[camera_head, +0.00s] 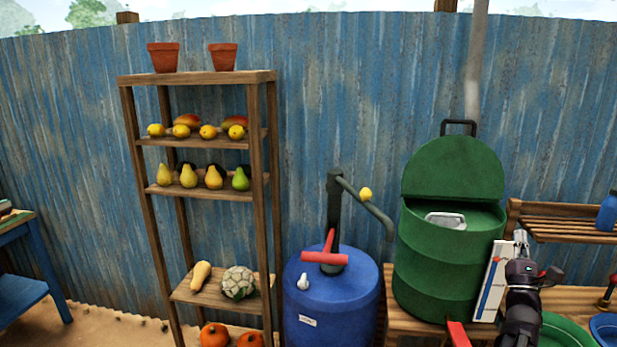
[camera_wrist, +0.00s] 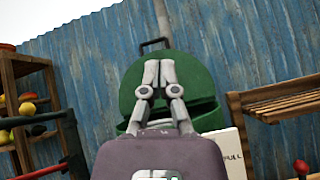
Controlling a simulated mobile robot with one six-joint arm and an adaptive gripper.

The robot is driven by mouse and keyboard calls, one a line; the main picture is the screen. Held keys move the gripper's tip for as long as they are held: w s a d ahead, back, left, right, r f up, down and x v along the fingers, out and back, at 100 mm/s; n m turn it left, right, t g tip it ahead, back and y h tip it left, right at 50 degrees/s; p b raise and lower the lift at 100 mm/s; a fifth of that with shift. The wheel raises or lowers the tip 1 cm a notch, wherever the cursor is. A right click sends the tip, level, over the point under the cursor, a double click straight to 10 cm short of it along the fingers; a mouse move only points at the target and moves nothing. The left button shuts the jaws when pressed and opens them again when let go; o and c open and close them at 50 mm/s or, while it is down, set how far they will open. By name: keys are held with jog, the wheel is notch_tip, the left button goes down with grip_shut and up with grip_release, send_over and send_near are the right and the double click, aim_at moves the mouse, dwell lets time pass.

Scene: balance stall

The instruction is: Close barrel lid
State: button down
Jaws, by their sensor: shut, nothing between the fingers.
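The green barrel (camera_head: 440,262) stands on a wooden bench right of centre. Its green lid (camera_head: 452,168) is raised and tilted up at the back, with a dark handle (camera_head: 458,127) on its top edge. A grey-white object (camera_head: 446,220) shows in the barrel's opening. My gripper (camera_head: 520,238) is at the barrel's right side, pointing up, below the lid's level. In the wrist view my gripper (camera_wrist: 158,72) is shut and empty, with its fingertips in front of the raised lid (camera_wrist: 188,82). Whether the fingers touch the barrel cannot be told.
A white board (camera_head: 492,280) stands between the barrel and my arm. A blue drum (camera_head: 330,305) with a hand pump (camera_head: 335,215) is left of the barrel. A wooden rack (camera_head: 565,235) and a blue bottle (camera_head: 608,212) are at right. Corrugated wall (camera_head: 330,110) closes the back.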

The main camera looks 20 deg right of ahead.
jog(key=w+a+f+m+g+y, duration=0.1)
jog(key=w+a+f+m+g, duration=0.3)
jog(key=w, duration=0.3)
jog(key=w+a+f+m+g+y, duration=0.1)
jog(key=w+a+f+m+g, duration=0.1)
jog(key=w+f+m, duration=0.45)
jog(key=w+a+f+m+g+y, duration=0.2)
jog(key=w+a+f+m+y, duration=0.1)
jog(key=w+a+f, duration=0.3)
jog(key=w+a+f+m+g+y, duration=0.25)
jog(key=w+a+m, duration=0.2)
jog(key=a, duration=0.35)
jog(key=a+f+m+g+y, duration=0.1)
jog(key=a+f+y, duration=0.15)
jog(key=a, duration=0.25)
jog(key=a+f+m+g+y, duration=0.1)
jog(key=a+f+g+y, duration=0.1)
jog(key=a+f, duration=0.3)
jog(key=s+a+f+m+g+y, duration=0.1)
jog(key=s+a+f+g, duration=0.1)
jog(key=a, duration=0.6)
jog(key=s+a+f+m+g+y, duration=0.1)
jog(key=s+a+m+g+y, duration=0.1)
jog(key=a, duration=0.7)
jog(key=s+a+f+m+g+y, duration=0.1)
jog(key=s+a+g, duration=0.3)
jog(key=a, duration=0.5)
jog(key=shift+s+a+f+m, duration=0.2)
jog(key=shift+s+f+m, duration=0.4)
jog(key=shift+s+f, duration=0.35)
